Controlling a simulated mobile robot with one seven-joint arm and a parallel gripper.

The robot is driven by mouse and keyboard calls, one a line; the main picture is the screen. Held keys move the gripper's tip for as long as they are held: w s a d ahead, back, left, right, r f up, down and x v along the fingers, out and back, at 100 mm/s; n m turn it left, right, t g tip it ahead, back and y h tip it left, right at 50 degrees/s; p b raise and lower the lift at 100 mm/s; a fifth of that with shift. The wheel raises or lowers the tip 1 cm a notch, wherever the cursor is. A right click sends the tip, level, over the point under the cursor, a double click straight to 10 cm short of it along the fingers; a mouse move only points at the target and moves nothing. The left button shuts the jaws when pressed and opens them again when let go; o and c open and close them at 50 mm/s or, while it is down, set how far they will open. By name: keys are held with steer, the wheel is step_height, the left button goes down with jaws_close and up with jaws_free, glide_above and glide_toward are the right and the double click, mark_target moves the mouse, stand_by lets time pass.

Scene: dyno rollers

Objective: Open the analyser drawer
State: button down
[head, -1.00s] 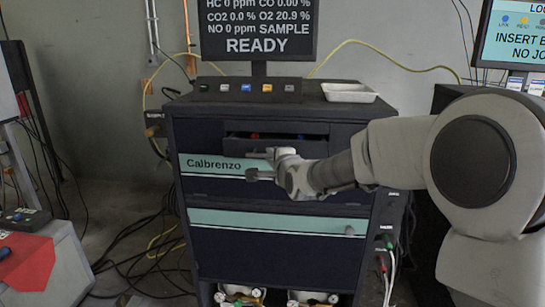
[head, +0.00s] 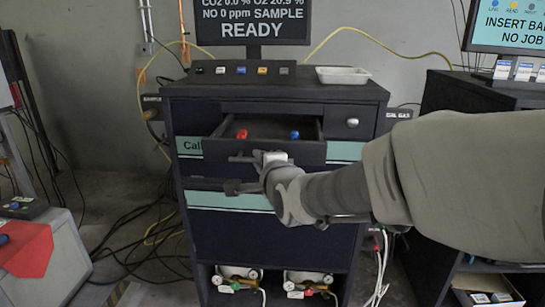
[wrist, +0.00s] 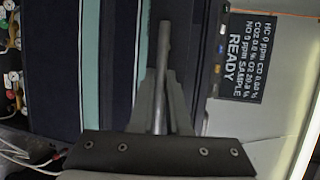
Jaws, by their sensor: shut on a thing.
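The analyser (head: 270,235) is a dark cabinet with teal bands. Its top drawer (head: 313,153) stands pulled out, and its dark inside shows a red item (head: 242,134) and a blue item (head: 294,135). My gripper (wrist: 160,85) is in front of the drawer, shut on a dark bar, the drawer handle (wrist: 165,40), which runs between the fingers in the wrist view. In the head view, my wrist and arm hide part of the drawer front and most of the grip.
A white tray (head: 342,75) and a row of coloured buttons (head: 245,70) are on the cabinet top, below a monitor (head: 250,20). A round knob (head: 352,122) is right of the drawer. Gas cylinders with gauges (head: 305,282) sit in the open bottom shelf. Cables lie on the floor at left.

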stand_by(0.3)
steer(key=c, duration=1.2)
jaws_free()
steer(key=shift+o, duration=0.2)
steer(key=shift+s, duration=0.15)
